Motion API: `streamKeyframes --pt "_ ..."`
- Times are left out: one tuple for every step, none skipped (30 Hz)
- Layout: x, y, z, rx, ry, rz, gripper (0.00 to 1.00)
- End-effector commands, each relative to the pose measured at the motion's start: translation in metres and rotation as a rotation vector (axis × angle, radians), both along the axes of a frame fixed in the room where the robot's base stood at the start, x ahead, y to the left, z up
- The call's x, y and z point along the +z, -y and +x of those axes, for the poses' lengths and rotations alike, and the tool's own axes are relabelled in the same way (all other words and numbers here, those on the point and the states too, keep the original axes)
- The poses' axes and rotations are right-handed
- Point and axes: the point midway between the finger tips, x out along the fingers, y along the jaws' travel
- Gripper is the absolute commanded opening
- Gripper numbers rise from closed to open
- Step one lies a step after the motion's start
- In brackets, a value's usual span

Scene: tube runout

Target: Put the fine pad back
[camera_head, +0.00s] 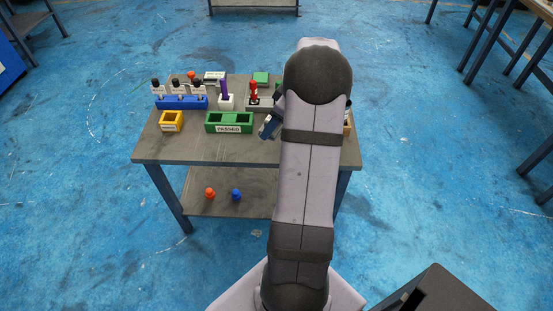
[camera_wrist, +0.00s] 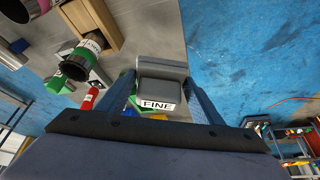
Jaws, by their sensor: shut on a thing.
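The fine pad (camera_wrist: 162,85) is a grey block with a white label reading FINE, seen in the wrist view. My gripper (camera_wrist: 165,88) is shut on it, with one blue finger on each side, and the pad sits between them over the grey table top near its edge. In the head view my arm covers most of the gripper; only a blue part (camera_head: 270,125) shows beside it. I cannot make out the pad there, nor tell whether it touches the table.
The grey table (camera_head: 170,150) holds a green PASSED tray (camera_head: 229,128), a yellow box (camera_head: 171,127), a blue rack (camera_head: 182,103) with several black-topped tubes and a red-handled item (camera_head: 253,91). In the wrist view, a black-and-green cylinder (camera_wrist: 76,66) and a wooden block (camera_wrist: 92,20) stand left of the pad.

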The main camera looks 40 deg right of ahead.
Motion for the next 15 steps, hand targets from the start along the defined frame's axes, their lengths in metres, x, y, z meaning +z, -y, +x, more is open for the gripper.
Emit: streamKeyframes --pt "-0.004 0.007 -0.002 0.006 0.002 -0.001 0.40" --pt "-0.005 0.009 -0.003 0.011 0.003 -0.001 0.40" --pt "-0.005 0.011 -0.004 0.016 0.002 0.000 0.40" --pt "-0.005 0.013 -0.005 0.019 0.002 -0.001 0.40" --pt "-0.005 0.014 -0.005 0.022 0.002 0.000 0.40" --pt "-0.005 0.015 -0.005 0.023 0.003 -0.001 0.40" --pt "-0.005 0.015 -0.006 0.025 0.002 -0.001 0.40" --pt "-0.005 0.015 -0.006 0.025 0.002 -0.001 0.40" --pt "-0.005 0.015 -0.006 0.025 0.002 0.000 0.40" --pt "-0.007 0.015 -0.006 0.025 0.002 0.000 0.40" --pt "-0.008 0.015 -0.006 0.026 0.002 0.001 0.40" --pt "-0.012 0.015 -0.006 0.026 0.002 0.001 0.40" --pt "-0.015 0.015 -0.006 0.026 0.000 0.002 0.40" --pt "-0.020 0.014 -0.006 0.026 0.000 0.003 0.40" --pt "-0.026 0.014 -0.006 0.025 -0.001 0.003 0.40"
